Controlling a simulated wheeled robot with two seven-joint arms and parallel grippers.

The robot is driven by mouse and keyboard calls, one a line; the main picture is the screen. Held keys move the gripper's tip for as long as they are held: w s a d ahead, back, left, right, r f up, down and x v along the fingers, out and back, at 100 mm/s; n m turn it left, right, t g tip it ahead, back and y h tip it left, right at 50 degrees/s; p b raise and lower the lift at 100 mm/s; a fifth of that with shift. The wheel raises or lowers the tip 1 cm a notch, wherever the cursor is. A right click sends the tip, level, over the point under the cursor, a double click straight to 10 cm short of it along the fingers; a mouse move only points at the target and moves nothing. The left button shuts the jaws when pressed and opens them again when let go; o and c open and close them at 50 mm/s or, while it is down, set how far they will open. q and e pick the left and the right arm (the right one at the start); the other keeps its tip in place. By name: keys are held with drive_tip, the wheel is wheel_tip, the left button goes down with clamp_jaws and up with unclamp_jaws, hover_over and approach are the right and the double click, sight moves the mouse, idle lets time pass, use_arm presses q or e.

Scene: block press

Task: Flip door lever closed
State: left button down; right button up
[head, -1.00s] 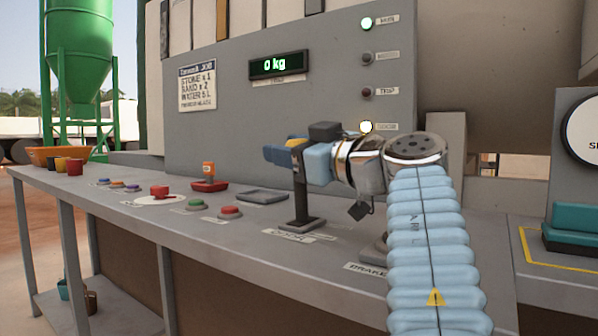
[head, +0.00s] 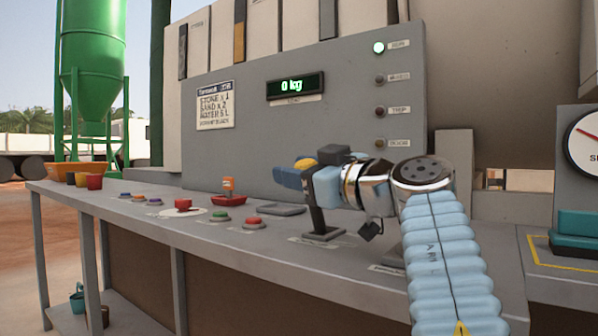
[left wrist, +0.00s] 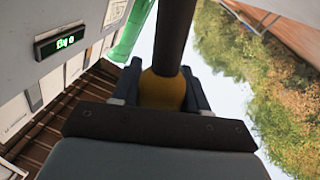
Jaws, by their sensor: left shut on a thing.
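The door lever is a dark post (head: 318,218) on a dark base plate on the grey console, with a yellow knob (head: 305,163) at its top. The post leans a little to the left in the head view. My left gripper (head: 288,177) is shut on the knob, its blue fingers on either side. In the left wrist view the yellow knob (left wrist: 162,92) sits between the fingers with the dark rod running up from it. The lowest panel lamp (head: 380,143) is unlit. My right gripper is out of view.
The console (head: 150,222) carries several coloured buttons, a red emergency-type button (head: 183,204) and a small red tray (head: 229,199). A display (head: 295,87) reads 0 kg above. A dial (head: 584,142) stands at right.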

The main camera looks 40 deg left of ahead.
use_arm(q)
drive_tip(key=c, duration=0.6)
unclamp_jaws()
drive_tip(key=shift+s, duration=0.2)
drive_tip(key=shift+r, duration=0.1)
wheel_tip(320, 180, up, 4)
drive_tip(key=shift+f+p, duration=0.1)
drive_tip(key=shift+p, duration=1.15)
drive_tip(key=s+d+r+p, duration=0.2)
drive_tip(key=s+d+r, duration=0.2)
drive_tip(key=s+d, duration=0.1)
drive_tip(key=s+d+r+p, duration=0.1)
drive_tip(key=s+d+r, duration=0.3)
drive_tip(key=s+r, duration=0.1)
drive_tip(key=shift+d+p, duration=0.35)
drive_tip(key=shift+d, duration=0.05)
